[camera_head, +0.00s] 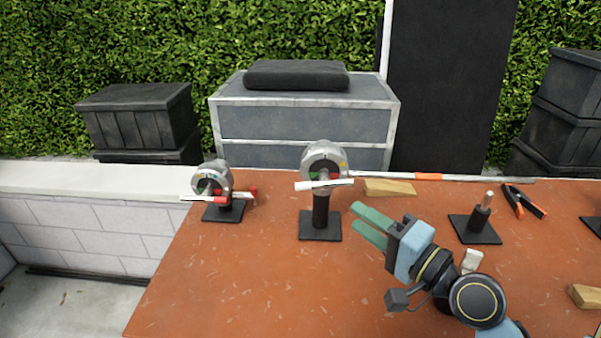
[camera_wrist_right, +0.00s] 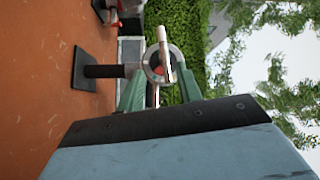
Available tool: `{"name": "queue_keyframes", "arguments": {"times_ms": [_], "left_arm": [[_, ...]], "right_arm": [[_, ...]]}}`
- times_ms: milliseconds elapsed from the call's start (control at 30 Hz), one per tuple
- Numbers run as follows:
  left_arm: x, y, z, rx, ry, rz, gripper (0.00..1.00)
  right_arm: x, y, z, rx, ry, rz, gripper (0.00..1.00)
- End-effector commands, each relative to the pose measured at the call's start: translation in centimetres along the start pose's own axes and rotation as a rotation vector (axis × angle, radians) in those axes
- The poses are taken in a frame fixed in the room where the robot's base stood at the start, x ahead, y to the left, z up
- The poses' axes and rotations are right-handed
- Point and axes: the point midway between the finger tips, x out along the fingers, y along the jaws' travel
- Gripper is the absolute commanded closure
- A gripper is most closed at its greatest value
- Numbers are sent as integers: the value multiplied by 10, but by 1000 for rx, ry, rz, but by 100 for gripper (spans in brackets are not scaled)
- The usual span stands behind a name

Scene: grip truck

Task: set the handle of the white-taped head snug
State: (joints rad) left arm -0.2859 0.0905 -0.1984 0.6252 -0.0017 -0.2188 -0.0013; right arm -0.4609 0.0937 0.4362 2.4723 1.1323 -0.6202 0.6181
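The middle grip head (camera_head: 324,160) is a silver disc on a black post with a square black base. Its handle (camera_head: 325,184) has a white covering and lies nearly level across the front, its right end slightly raised. My right gripper (camera_head: 371,225) is open and empty, right of the post, its green fingers pointing toward the head. In the right wrist view the gripper (camera_wrist_right: 160,92) has its fingers apart, with the head (camera_wrist_right: 152,76) and its pale handle (camera_wrist_right: 164,46) ahead between them, apparently untouched. My left gripper is not in view.
Another head (camera_head: 212,178) with a red-marked handle stands at the left. A long silver rod (camera_head: 450,178) and a wooden wedge (camera_head: 389,188) lie behind my right gripper. A pin stand (camera_head: 476,226) and orange-handled pliers (camera_head: 525,200) are at the right. The front left tabletop is clear.

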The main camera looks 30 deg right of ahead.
Motion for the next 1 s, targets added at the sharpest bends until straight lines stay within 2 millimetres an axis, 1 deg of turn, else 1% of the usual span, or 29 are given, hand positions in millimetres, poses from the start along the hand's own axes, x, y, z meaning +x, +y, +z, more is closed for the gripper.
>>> {"name": "queue_keyframes", "arguments": {"times_ms": [67, 167, 300, 400, 533, 700, 833, 1000], "left_arm": [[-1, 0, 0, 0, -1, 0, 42], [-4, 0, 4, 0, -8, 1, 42], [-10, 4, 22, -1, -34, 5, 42], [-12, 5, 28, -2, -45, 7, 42], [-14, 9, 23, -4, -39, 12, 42], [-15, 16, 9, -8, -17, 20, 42], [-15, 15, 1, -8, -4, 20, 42], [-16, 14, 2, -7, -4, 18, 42]], "right_arm": [[3, -4, -2, 11, 6, -12, 65], [14, -4, -2, 14, 6, -13, 65], [36, -5, -2, 13, 6, -14, 65], [54, -5, -2, 13, 5, -13, 65], [78, -5, -2, 13, 4, -11, 65], [106, -4, -2, 11, 4, -10, 65], [122, -4, -2, 10, 5, -9, 65], [131, -3, -1, 9, 3, -7, 65]]}}
